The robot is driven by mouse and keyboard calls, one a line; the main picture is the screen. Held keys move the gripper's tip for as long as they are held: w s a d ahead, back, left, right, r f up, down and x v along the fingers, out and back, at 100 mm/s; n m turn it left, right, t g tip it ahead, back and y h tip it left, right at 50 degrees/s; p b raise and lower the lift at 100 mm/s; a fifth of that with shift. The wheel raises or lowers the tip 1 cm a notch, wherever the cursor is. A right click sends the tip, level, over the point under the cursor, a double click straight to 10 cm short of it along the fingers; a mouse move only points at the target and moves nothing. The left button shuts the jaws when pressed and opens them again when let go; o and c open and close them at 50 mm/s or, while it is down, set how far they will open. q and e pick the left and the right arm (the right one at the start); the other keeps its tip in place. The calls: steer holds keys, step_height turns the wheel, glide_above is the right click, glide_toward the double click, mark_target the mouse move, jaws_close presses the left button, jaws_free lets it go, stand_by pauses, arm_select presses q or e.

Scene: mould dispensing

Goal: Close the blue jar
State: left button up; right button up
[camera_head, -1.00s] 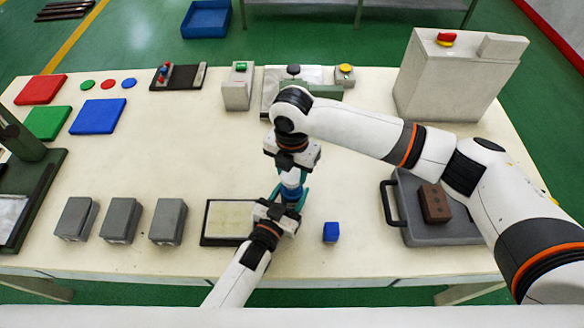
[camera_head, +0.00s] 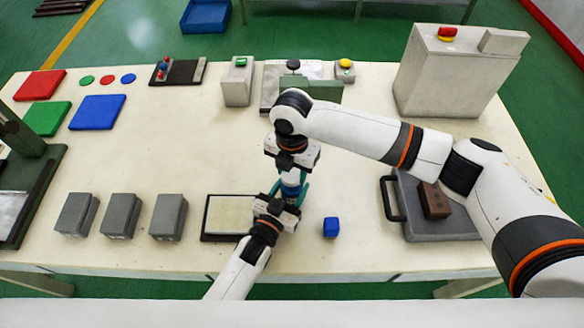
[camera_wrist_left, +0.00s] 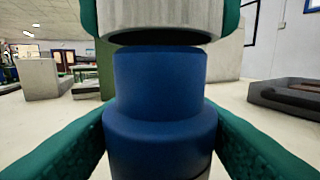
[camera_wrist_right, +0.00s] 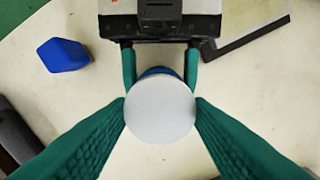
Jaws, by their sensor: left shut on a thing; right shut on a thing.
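The blue jar (camera_wrist_left: 160,95) stands upright between the green fingers of my left gripper (camera_head: 286,195), which is shut on it. The white-grey lid (camera_wrist_left: 165,18) is straight above the jar's neck, held by my right gripper (camera_head: 291,170), shut on it from above. The lid's round top shows between the right fingers in the right wrist view (camera_wrist_right: 160,110). A dark band lies under the lid's lower edge; I cannot tell whether the lid touches the neck. In the right wrist view the lid hides most of the jar.
A blue block (camera_head: 331,227) lies right of the grippers. A framed pale plate (camera_head: 228,218) lies left of them, with grey boxes (camera_head: 168,217) further left. A grey case (camera_head: 440,225) with a brown brick (camera_head: 434,201) is at right. The table between is clear.

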steer(key=shift+f, duration=0.5)
